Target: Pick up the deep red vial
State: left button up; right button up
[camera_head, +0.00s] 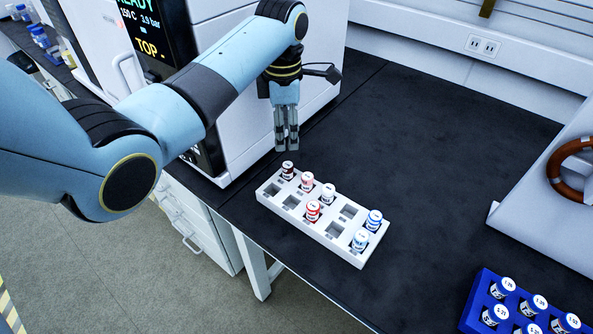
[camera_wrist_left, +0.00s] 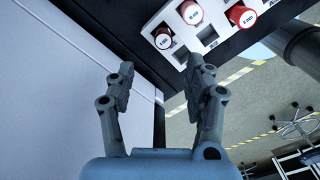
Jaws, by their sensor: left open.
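The deep red vial (camera_head: 287,170) stands upright in the far-left end slot of a white rack (camera_head: 300,226). It has a white top with a dark red band. In the left wrist view, the same vial (camera_wrist_left: 163,38) sits just beyond the fingertips, near the rack's corner. My left gripper (camera_head: 287,147) points down, close behind and above this vial. Its fingers look close together from the head, but the left wrist view (camera_wrist_left: 161,68) shows them apart with nothing between them. My right gripper is in neither view.
A pinkish-red vial (camera_head: 307,181), a white-topped vial (camera_head: 328,193) and a brighter red vial (camera_head: 312,211) stand nearby in the rack, with blue ones (camera_head: 374,220) at its right end. A white instrument (camera_head: 225,60) rises beside my gripper. A blue rack (camera_head: 475,303) is lower right.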

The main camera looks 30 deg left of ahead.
aim_at(288, 164)
pick_arm(q)
notch_tip(288, 164, down, 5)
jog(key=shift+f, duration=0.1)
jog(key=f, duration=0.3)
jog(key=f+b, duration=0.1)
jog(key=f, duration=0.1)
jog(key=shift+s+d+f, duration=0.1)
jog(key=shift+d+f, duration=0.05)
jog(key=shift+d, duration=0.15)
grip_shut()
